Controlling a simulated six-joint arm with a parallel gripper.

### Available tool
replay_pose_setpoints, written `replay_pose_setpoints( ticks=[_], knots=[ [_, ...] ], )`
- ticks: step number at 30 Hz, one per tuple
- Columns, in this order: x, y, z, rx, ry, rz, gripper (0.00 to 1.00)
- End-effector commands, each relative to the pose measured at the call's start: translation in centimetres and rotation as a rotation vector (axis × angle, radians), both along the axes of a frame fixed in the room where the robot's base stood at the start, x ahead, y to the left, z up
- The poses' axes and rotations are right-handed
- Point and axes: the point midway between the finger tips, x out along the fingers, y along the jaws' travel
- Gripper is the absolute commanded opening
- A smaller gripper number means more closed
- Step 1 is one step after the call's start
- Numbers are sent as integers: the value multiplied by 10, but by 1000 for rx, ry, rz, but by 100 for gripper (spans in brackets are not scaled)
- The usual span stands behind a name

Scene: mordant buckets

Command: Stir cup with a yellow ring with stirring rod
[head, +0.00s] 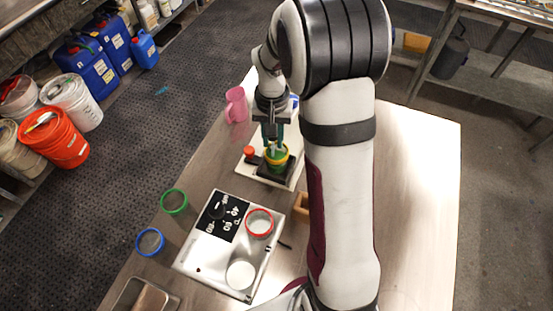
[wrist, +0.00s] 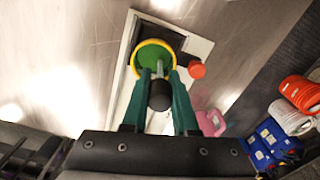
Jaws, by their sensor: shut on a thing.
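The cup with a yellow ring (head: 277,166) stands on a dark plate on a white base, with green contents showing inside. In the wrist view the cup's yellow ring (wrist: 135,52) is just beyond my fingertips. My gripper (head: 272,134) is above the cup, its green fingers shut on the stirring rod. The rod's dark handle (wrist: 159,96) sits between the fingers, and its grey shaft (wrist: 160,68) points into the cup's opening. How deep the rod's tip reaches cannot be told.
A red knob (head: 249,151) and a pink jug (head: 236,105) are near the cup. A white board (head: 204,262) carries a red-ringed cup (head: 260,222) and a white round piece (head: 240,274). Green-ringed (head: 174,202) and blue-ringed (head: 150,241) cups stand left of it. The table's right side looks clear.

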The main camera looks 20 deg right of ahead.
Motion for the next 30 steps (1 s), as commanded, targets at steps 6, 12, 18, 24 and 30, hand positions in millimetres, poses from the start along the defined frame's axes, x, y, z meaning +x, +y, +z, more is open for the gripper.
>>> replay_pose_setpoints(
  ticks=[6,12,18,24,30],
  knots=[
    [-11,8,0,0,-1,1,0],
    [-23,2,0,0,0,-2,0],
    [-23,-10,0,0,0,-2,0],
    [-11,-16,0,0,0,1,0],
    [-1,-8,0,0,0,1,0]
  ],
)
